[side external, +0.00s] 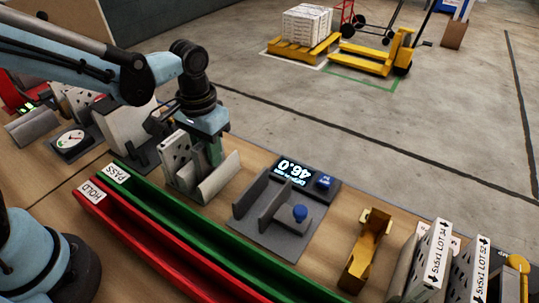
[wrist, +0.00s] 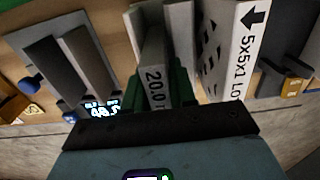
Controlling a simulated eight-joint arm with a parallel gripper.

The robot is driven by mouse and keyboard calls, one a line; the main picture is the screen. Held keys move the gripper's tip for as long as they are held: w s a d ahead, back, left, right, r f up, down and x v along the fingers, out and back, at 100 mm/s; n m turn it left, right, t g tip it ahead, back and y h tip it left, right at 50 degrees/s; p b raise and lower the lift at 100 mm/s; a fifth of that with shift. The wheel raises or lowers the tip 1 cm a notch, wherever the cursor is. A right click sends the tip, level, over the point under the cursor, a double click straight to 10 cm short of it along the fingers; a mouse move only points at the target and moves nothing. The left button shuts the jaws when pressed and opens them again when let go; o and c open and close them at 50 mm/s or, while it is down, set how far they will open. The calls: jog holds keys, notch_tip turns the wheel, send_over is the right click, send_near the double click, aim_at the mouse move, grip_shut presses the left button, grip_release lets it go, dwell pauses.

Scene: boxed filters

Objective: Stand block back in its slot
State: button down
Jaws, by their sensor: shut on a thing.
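My gripper (wrist: 160,92) is shut on a grey block (wrist: 154,72) marked "20.0", with green fingers on both sides of it in the wrist view. In the side view my gripper (side external: 213,153) points down at a grey holder with upright walls (side external: 219,178). The block stands between grey walls (wrist: 181,35) of this holder, roughly upright. I cannot tell whether its lower end touches the bottom of a slot. In the side view the fingers and holder walls mostly hide the block.
A white perforated filter box (side external: 181,154) stands close beside the gripper. A grey gauge fixture (side external: 264,230) with a blue knob and lit display is to the right. Green (side external: 190,225) and red (side external: 150,247) troughs run in front. Labelled boxes (side external: 433,262) stand at the far right.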

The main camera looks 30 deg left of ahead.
jog(key=c, duration=0.8)
grip_release()
jog(key=shift+c, duration=0.2)
notch_tip(320, 180, up, 12)
jog(key=shift+s+a, duration=0.2)
jog(key=shift+a, duration=0.1)
jog(key=s+a+f+t, duration=0.1)
jog(key=a+t, duration=0.1)
jog(key=s+a+f+t, duration=0.1)
jog(key=a+t, duration=0.1)
jog(key=s+a+f+t, duration=0.2)
jog(key=shift+s+a, duration=0.1)
jog(key=shift+a, duration=0.3)
jog(key=shift+s+a+f+t, duration=0.2)
jog(key=shift+a+f+t, duration=0.1)
jog(key=shift+t, duration=0.2)
